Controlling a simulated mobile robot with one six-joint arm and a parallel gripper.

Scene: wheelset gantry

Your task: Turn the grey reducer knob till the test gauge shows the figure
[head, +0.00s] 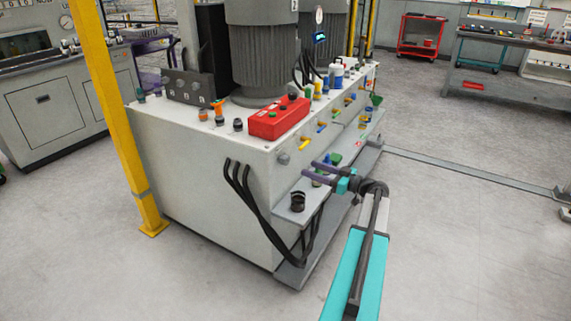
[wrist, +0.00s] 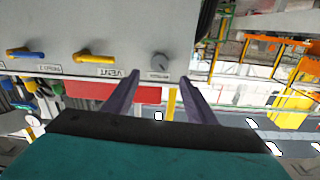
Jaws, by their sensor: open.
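The grey knob (head: 283,158) sits on the front face of the grey cabinet, near its left end. In the wrist view the knob (wrist: 160,62) shows with a dark pointer mark. My gripper (head: 309,168) is open and empty just right of the knob in the head view. In the wrist view my gripper (wrist: 158,84) has its two purple fingers apart, one on each side below the knob, with no contact visible. A round white gauge (head: 319,15) and a small blue-lit display (head: 320,37) stand behind the cabinet top. I cannot read either, nor tell which is the test gauge.
Yellow levers, one beside the label VENT (wrist: 127,75), and a blue lever (wrist: 25,53) share the knob's panel. A red box (head: 279,118) lies on the cabinet top. A ledge with a black cup (head: 298,201) and black hoses (head: 245,195) are below. Floor at right is clear.

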